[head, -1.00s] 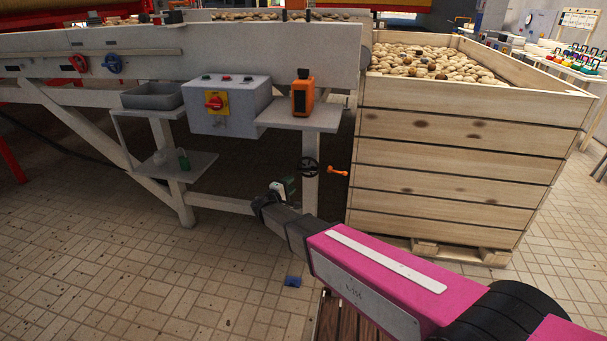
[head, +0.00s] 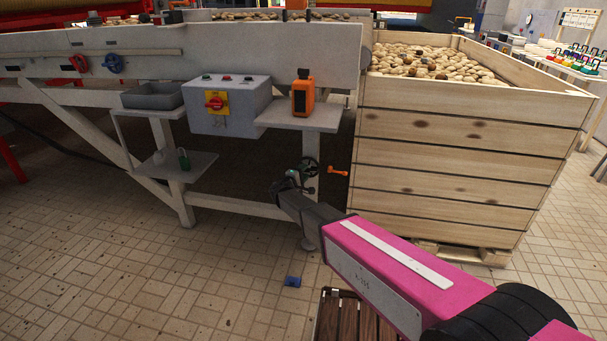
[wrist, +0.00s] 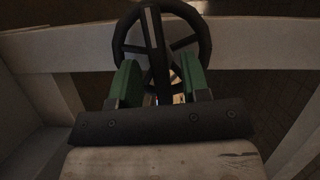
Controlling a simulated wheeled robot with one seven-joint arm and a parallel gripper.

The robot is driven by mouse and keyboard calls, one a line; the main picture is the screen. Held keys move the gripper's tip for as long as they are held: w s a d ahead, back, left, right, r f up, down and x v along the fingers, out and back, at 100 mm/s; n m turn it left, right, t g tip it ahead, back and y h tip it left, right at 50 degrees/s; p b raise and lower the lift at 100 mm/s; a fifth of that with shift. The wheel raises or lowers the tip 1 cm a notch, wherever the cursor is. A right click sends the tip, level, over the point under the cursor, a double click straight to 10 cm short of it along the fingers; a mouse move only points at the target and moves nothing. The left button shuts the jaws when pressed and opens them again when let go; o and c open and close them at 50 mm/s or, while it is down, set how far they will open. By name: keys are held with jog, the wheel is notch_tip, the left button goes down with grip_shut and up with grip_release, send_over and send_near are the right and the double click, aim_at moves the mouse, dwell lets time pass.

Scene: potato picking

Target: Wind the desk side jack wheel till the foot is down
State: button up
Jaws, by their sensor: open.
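The jack wheel is a dark spoked handwheel (head: 309,165) on the leg under the desk side, below the shelf with the orange device. In the wrist view the wheel (wrist: 162,45) stands straight ahead, its rim rising above my fingers. My gripper (wrist: 160,82) is open, with its two green fingers apart at the wheel's lower part. A dark bar runs up between the fingers; I cannot tell whether either finger touches the wheel. In the head view my gripper (head: 300,176) is at the wheel's lower left. The foot (head: 307,244) shows at the bottom of the leg, near the tiled floor.
An orange crank handle (head: 337,170) sticks out just right of the wheel. A wooden crate of potatoes (head: 450,150) stands to the right. A grey control box (head: 229,106) and an orange device (head: 303,94) are above. A small blue object (head: 292,281) lies on the floor.

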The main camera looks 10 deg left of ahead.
grip_shut()
jog(key=shift+m, duration=0.3)
jog(key=m+g+y, duration=0.1)
jog(key=m+y, duration=0.1)
jog(key=m, duration=0.2)
jog(key=r+m+g+y, duration=0.1)
jog(key=m+y, duration=0.1)
jog(key=m, duration=0.3)
jog(key=d+m+g+y, duration=0.1)
jog(key=m+y, duration=0.2)
jog(key=m, duration=0.2)
jog(key=shift+s+d+r+g, duration=0.1)
jog(key=shift+r+g, duration=0.05)
jog(key=shift+g, duration=0.15)
dwell(0.4)
dwell(0.5)
